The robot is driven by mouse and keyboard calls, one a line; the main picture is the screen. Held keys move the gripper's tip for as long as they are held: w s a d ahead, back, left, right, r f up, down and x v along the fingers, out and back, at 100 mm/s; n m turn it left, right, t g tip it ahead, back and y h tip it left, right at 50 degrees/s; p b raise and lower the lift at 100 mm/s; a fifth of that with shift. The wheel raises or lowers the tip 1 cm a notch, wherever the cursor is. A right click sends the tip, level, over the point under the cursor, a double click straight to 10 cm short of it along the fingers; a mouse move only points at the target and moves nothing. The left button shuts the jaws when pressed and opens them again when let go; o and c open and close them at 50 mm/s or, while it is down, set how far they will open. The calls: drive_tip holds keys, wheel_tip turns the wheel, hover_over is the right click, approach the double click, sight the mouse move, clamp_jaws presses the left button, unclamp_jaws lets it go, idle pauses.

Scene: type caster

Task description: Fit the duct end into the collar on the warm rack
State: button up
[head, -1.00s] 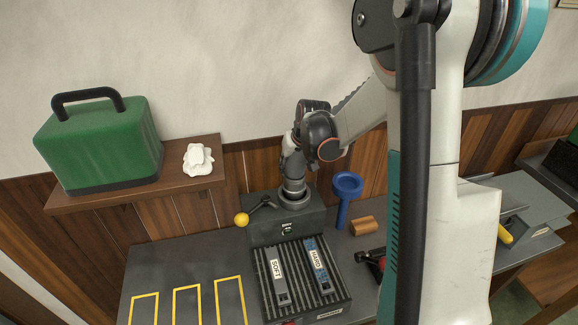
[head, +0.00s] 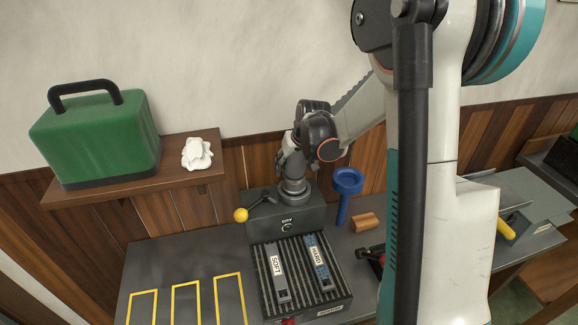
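The warm rack (head: 340,286) is a dark ribbed tray on the bench with a dark box behind it marked DRY (head: 264,220). Two label-bearing bars, SOFT (head: 277,272) and HARD (head: 319,262), lie on its ribs. A grey round collar (head: 294,197) stands on top of the box. My gripper (head: 291,172) points down directly over the collar. The duct end is not clearly distinguishable from the grey parts between gripper and collar. I cannot tell whether it is seated, or whether the fingers are closed; they are small and partly hidden by my wrist.
A yellow-knobbed lever (head: 241,215) sticks out left of the box. A blue funnel-like stand (head: 347,182) and a wooden block (head: 364,222) are close on the right. A shelf (head: 120,178) holds a green case (head: 95,138) and a crumpled white cloth (head: 197,154). Yellow outlines mark clear bench at left.

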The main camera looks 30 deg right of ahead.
drive_tip(key=v, duration=1.2)
drive_tip(key=shift+w, duration=0.1)
idle(0.4)
